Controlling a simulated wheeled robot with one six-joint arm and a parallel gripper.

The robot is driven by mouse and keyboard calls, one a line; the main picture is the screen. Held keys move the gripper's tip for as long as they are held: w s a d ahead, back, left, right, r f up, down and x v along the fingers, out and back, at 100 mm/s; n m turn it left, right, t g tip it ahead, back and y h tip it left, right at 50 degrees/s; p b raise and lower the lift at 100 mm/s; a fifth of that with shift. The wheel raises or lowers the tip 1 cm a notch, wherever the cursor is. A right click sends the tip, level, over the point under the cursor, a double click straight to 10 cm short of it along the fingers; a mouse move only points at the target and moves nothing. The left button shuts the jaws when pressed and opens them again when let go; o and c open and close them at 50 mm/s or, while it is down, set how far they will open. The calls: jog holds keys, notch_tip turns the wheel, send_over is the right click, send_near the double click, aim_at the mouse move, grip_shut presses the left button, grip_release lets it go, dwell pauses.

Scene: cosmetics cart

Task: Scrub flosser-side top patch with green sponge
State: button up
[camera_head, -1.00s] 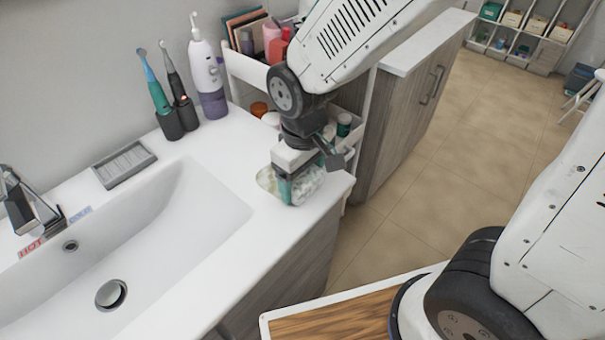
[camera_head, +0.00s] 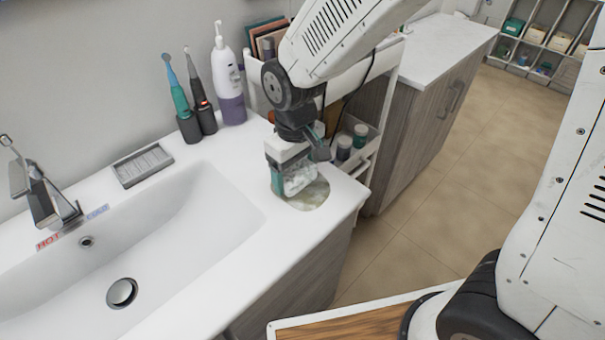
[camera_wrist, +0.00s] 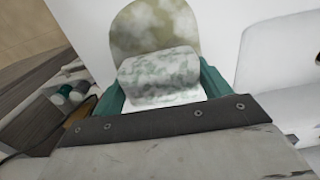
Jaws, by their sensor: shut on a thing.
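My gripper (camera_head: 291,180) points down at the right end of the white sink top, its teal fingers shut on a pale, mottled green-white sponge (camera_head: 298,179). The sponge also shows between the fingers in the wrist view (camera_wrist: 160,76). A murky green-grey patch (camera_head: 313,195) lies on the counter; its visible part is to the right of and in front of the sponge. In the wrist view the patch (camera_wrist: 155,28) extends beyond the sponge. The sponge is at the patch's edge; I cannot tell whether it touches the surface. The white and purple flosser (camera_head: 230,88) stands behind, near the wall.
The sink basin (camera_head: 180,225) is left of my gripper, with a faucet (camera_head: 45,195) and a grey soap tray (camera_head: 143,164). Two electric toothbrushes (camera_head: 188,125) stand beside the flosser. A white cart (camera_head: 372,140) with jars adjoins the counter's right edge.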

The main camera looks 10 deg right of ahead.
aim_at(317, 199)
jog(key=shift+w+a, duration=0.75)
jog(key=shift+w, duration=0.35)
jog(key=shift+s+d, duration=0.55)
jog(key=shift+s, duration=0.3)
jog(key=shift+s+d, duration=0.55)
jog(key=shift+s, duration=0.25)
jog(key=shift+s+d+f, duration=0.1)
jog(key=shift+s+d, duration=0.6)
jog(key=shift+s, duration=0.3)
jog(key=shift+s+d, duration=0.65)
jog(key=shift+s, duration=0.35)
jog(key=shift+w+a, duration=0.8)
jog(key=shift+w, duration=0.4)
jog(key=shift+w+a, duration=0.8)
jog(key=shift+w, duration=0.4)
jog(key=shift+w+a, duration=0.8)
jog(key=shift+w, duration=0.4)
jog(key=shift+s+d, duration=0.8)
jog(key=shift+s, duration=0.4)
jog(key=shift+s+d, duration=0.85)
jog(key=shift+s, duration=0.35)
jog(key=shift+s+d, duration=0.8)
jog(key=shift+s, duration=0.4)
jog(key=shift+w+a, duration=0.8)
jog(key=shift+w, duration=0.4)
jog(key=shift+w+a, duration=0.85)
jog(key=shift+w, duration=0.35)
jog(key=shift+w+a, duration=0.8)
jog(key=shift+w, duration=0.4)
jog(key=shift+r, duration=3.5)
